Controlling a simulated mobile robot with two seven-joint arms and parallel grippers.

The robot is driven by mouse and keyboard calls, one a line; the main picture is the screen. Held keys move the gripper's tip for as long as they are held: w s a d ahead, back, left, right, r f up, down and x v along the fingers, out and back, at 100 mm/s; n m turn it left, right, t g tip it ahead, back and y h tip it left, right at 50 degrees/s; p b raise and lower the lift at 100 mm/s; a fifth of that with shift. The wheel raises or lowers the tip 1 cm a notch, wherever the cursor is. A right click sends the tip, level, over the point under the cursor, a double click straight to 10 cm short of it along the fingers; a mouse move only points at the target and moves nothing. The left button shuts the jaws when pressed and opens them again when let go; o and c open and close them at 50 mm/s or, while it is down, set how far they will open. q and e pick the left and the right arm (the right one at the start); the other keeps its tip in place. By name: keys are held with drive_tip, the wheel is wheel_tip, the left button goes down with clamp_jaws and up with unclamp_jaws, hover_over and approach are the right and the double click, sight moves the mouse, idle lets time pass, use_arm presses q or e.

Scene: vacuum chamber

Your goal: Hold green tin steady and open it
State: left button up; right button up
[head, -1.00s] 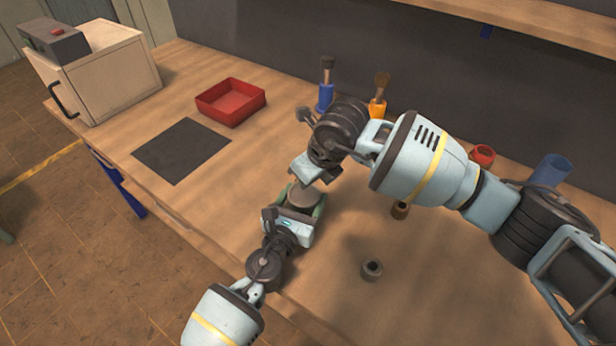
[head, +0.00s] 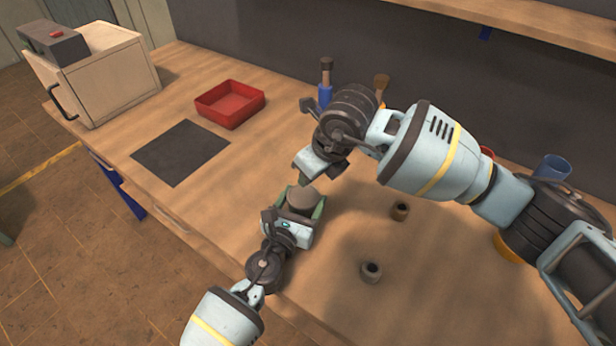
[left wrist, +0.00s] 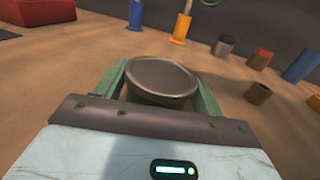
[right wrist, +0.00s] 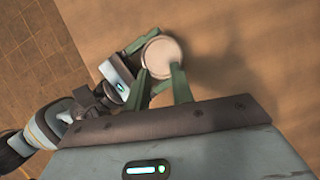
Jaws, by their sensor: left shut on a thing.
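A round tin with a dark flat top (left wrist: 162,78) stands between my left gripper's fingers in the left wrist view; its green colour does not show clearly. It also shows in the head view (head: 302,197) and, with a pale round top, in the right wrist view (right wrist: 163,57). My left gripper (head: 301,205) is shut on the tin low at the bench's front. My right gripper (head: 317,168) is above and behind the tin. Its fingers (right wrist: 161,72) are apart, with the tin's top showing beyond their tips. I cannot tell whether the top is a loose lid.
Two small brown pots (head: 399,211) (head: 371,271) stand right of the tin. A red tray (head: 230,104) and a dark mat (head: 181,152) lie to the left. A blue holder (head: 325,95) and a blue cup (head: 552,168) stand at the back. The front right bench is clear.

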sight(298, 210)
drive_tip(key=v, duration=0.9)
use_arm(q)
drive_tip(key=o, duration=1.5)
drive_tip(key=shift+c, duration=0.2)
drive_tip(key=v, duration=0.6)
drive_tip(key=shift+s+a+p, duration=0.1)
drive_tip(key=shift+s+p, duration=0.1)
drive_tip(key=shift+p, duration=0.2)
drive_tip(key=shift+s+a, duration=0.3)
drive_tip(key=shift+s, duration=0.35)
use_arm(e)
drive_tip(key=shift+r, duration=1.05)
